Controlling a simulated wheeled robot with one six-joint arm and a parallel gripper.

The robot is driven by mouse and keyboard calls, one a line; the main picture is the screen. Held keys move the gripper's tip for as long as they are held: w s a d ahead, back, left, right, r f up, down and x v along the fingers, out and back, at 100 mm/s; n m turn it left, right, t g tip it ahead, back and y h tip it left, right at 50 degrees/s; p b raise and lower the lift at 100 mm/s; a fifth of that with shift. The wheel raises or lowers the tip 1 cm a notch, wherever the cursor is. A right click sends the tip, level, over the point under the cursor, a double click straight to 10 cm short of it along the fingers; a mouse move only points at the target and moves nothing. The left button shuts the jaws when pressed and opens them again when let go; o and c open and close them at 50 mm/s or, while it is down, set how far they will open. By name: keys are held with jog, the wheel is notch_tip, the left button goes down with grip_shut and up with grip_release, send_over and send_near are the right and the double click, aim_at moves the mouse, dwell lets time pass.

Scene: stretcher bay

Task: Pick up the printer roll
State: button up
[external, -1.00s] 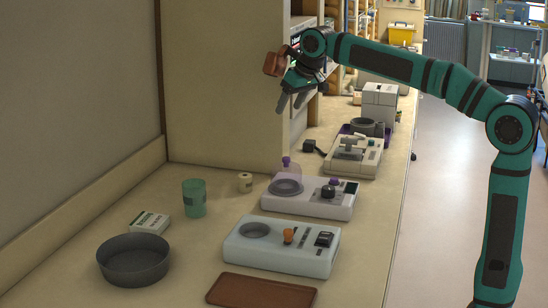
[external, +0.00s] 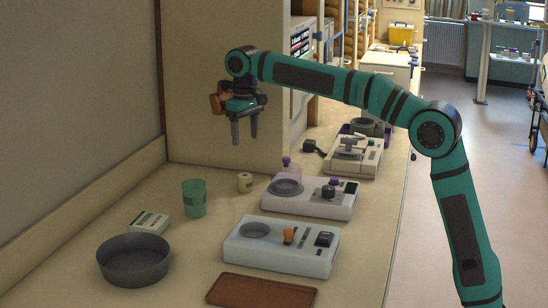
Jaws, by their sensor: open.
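The printer roll (external: 245,182) is a small cream cylinder standing on the counter, between the green cup and the purple-capped bottle. My gripper (external: 244,140) is open and empty, its two fingers pointing down. In the picture it is directly above the roll, with a clear gap between the fingertips and the roll.
A green cup (external: 194,198) stands left of the roll, and a clear purple-capped bottle (external: 287,172) stands on a white device (external: 325,205) to its right. A dark round pan (external: 134,260), a small box (external: 149,222), another device (external: 282,262) and a brown tray (external: 262,291) are nearer.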

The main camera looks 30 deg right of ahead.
aim_at(245, 175)
notch_tip(245, 175, down, 10)
jog(key=shift+r, duration=0.2)
jog(key=shift+a+f, duration=0.2)
jog(key=shift+f, duration=2.45)
jog(key=c, duration=1.1)
jog(key=shift+r, duration=0.15)
